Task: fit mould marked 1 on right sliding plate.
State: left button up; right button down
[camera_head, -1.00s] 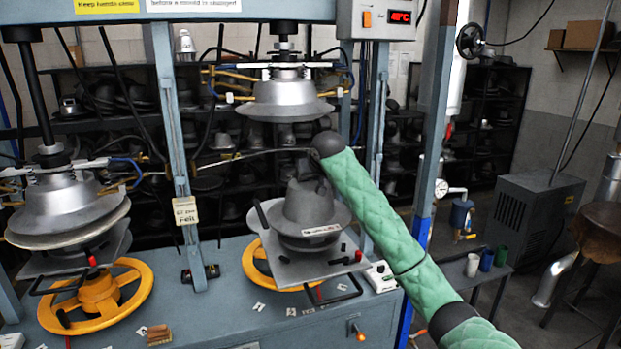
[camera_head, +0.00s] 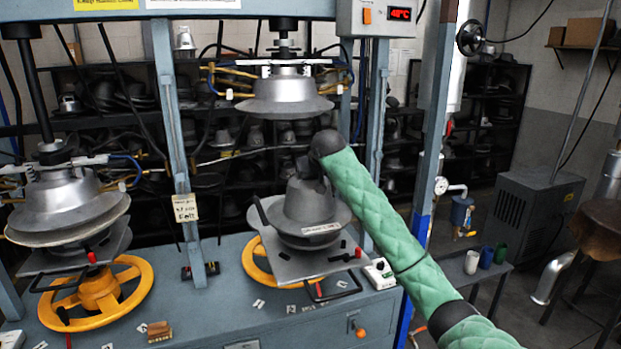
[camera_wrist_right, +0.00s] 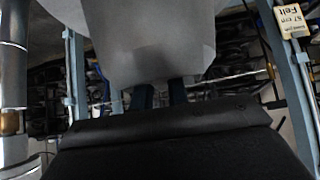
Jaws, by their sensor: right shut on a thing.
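A grey hat-shaped mould (camera_head: 308,208) with a wide brim and a white label stands upright at the right sliding plate (camera_head: 285,268). The label is too small to read. Whether the mould rests fully on the plate cannot be told. My right gripper (camera_head: 309,172) is above the mould, mostly hidden by my wrist and green sleeve, and shut on its top part. In the right wrist view the two dark fingers (camera_wrist_right: 160,95) meet the grey mould (camera_wrist_right: 150,45). My left gripper is not in view.
A silver upper form (camera_head: 284,98) hangs above the mould. A frame post (camera_head: 178,150) stands left, beside the left station's mould (camera_head: 68,205) and yellow handwheel (camera_head: 98,293). A right post (camera_head: 376,140) stands close to my arm. Small cups (camera_head: 486,257) are at right.

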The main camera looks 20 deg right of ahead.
jog(key=shift+f, duration=1.1)
jog(key=shift+s+r, duration=0.1)
dwell(0.6)
jog(key=shift+f, duration=0.7)
dwell(0.7)
